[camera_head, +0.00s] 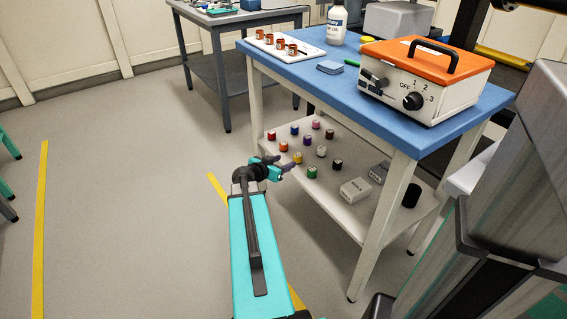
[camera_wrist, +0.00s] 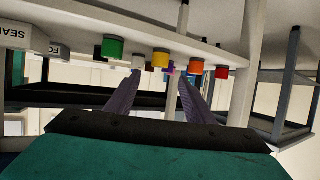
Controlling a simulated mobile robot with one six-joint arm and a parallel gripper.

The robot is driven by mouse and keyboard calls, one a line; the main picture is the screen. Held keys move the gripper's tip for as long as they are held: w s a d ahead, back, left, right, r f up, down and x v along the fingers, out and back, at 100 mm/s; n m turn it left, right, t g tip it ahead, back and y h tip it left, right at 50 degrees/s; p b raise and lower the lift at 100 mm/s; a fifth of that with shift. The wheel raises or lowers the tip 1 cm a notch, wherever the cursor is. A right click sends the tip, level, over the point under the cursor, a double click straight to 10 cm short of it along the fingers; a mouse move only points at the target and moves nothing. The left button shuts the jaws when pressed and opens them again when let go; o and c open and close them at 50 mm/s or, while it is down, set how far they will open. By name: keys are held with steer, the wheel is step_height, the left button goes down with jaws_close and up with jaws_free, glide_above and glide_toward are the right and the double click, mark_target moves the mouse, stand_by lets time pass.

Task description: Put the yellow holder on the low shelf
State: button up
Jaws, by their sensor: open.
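My gripper (camera_head: 285,162) is open and empty at that edge, pointing toward the yellow holder. In the wrist view, which looks upside down, the yellow holder (camera_wrist: 160,58) shows ahead between the fingertips of my gripper (camera_wrist: 160,76). A gap appears to remain between fingers and holder, though its depth is hard to judge.
Orange (camera_head: 284,147), green (camera_head: 312,172) and white (camera_head: 322,151) holders stand close around the yellow one, among several others. Small labelled boxes (camera_head: 355,190) sit to the right. The blue tabletop (camera_head: 300,70) is above the shelf; a table leg (camera_head: 380,230) stands right.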

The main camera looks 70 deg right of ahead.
steer(key=w+a+f+n+y, duration=0.2)
steer(key=w+a+f+n, duration=0.15)
steer(key=a+f, duration=0.55)
steer(key=w+a+f+n+t+y, duration=0.15)
steer(key=w+a+f, duration=0.35)
steer(key=a, duration=0.6)
steer(key=w+a+f+n+y, duration=0.3)
steer(key=a+f+n, duration=0.1)
steer(key=a+f, duration=0.6)
steer(key=s+a+f+n+g+y, duration=0.1)
steer(key=a+f+n+y, duration=0.15)
steer(key=a, duration=0.65)
steer(key=s+a+f+n+y, duration=0.15)
steer(key=a+f, duration=0.25)
steer(key=a, duration=0.6)
steer(key=s+a+f+n+g+y, duration=0.1)
steer(key=s+a+f+n, duration=0.1)
steer(key=s+a, duration=0.3)
steer(key=s+a+f+n+g+y, duration=0.1)
steer(key=s+a+n, duration=0.4)
steer(key=a, duration=0.9)
steer(key=shift+s+f+g+y, duration=0.35)
steer(key=shift+f+g, duration=0.1)
steer(key=shift+f, duration=0.3)
steer(key=shift+r, duration=0.1)
